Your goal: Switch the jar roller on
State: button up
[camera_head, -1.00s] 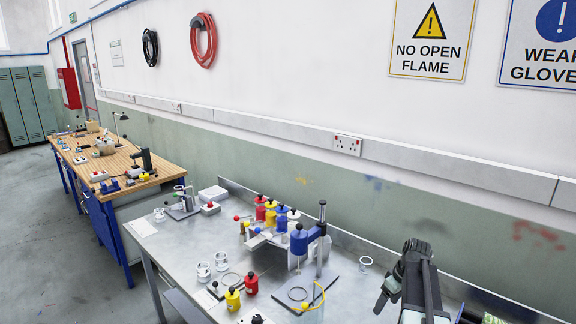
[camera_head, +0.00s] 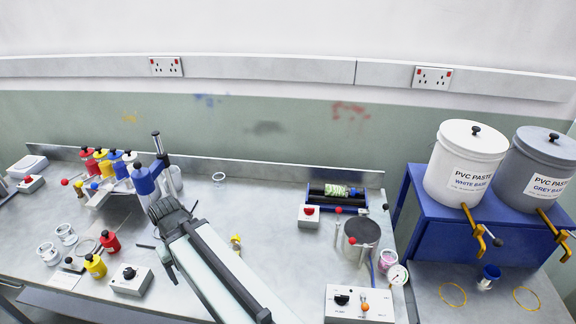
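The jar roller (camera_head: 322,201) stands at the back of the steel bench, right of the middle. It has black rollers in a blue frame, and a jar with a green and white label (camera_head: 338,191) lies on them. A small white box with a red knob (camera_head: 309,214) sits at its front left corner. My arm reaches in from the bottom of the view, and my gripper (camera_head: 165,211) is over the bench, well left of the jar roller and apart from it. Its fingers are dark and seen from behind, so their opening cannot be made out.
A steel pot (camera_head: 358,238) stands just in front of the jar roller. A white control box (camera_head: 359,303) is at the front edge. Colour bottles and a blue stand (camera_head: 146,180) are on the left. Paste tubs (camera_head: 466,163) sit on a blue stand at right. Bench between arm and roller is mostly clear.

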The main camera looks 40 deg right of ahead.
aim_at(308, 211)
jog(key=z, duration=0.95)
jog(key=k, duration=1.9)
jog(key=z, duration=0.3)
jog(key=i, duration=1)
jog(key=u, duration=0.05)
